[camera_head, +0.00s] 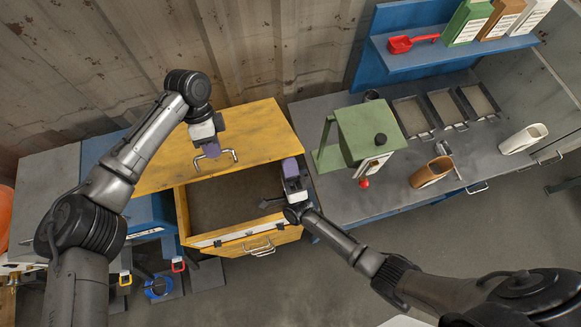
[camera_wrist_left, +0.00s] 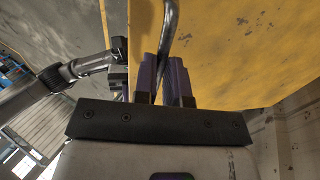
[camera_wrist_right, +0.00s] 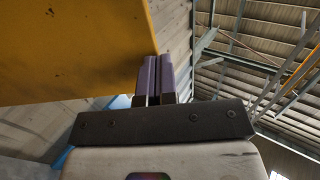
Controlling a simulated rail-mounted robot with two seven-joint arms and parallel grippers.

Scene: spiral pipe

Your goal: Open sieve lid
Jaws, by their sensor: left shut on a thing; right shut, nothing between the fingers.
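The yellow sieve lid (camera_head: 255,132) is raised, and the open yellow sieve box (camera_head: 183,212) shows a brown inside below it. My left gripper (camera_head: 211,151) is shut on the lid's metal handle (camera_head: 232,157). In the left wrist view the handle (camera_wrist_left: 170,30) passes between the purple fingers, in front of the yellow lid (camera_wrist_left: 235,55). My right gripper (camera_head: 290,165) is shut and empty at the lid's lower right corner. In the right wrist view its fingertips are close to the lid's edge (camera_wrist_right: 80,50); I cannot tell whether they touch.
A green machine (camera_head: 365,130) with a red knob stands right of the box on a grey bench (camera_head: 330,200). Trays (camera_head: 412,118), a brown scoop (camera_head: 432,172) and a white scoop (camera_head: 523,138) lie further right. A corrugated wall (camera_head: 240,50) is behind.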

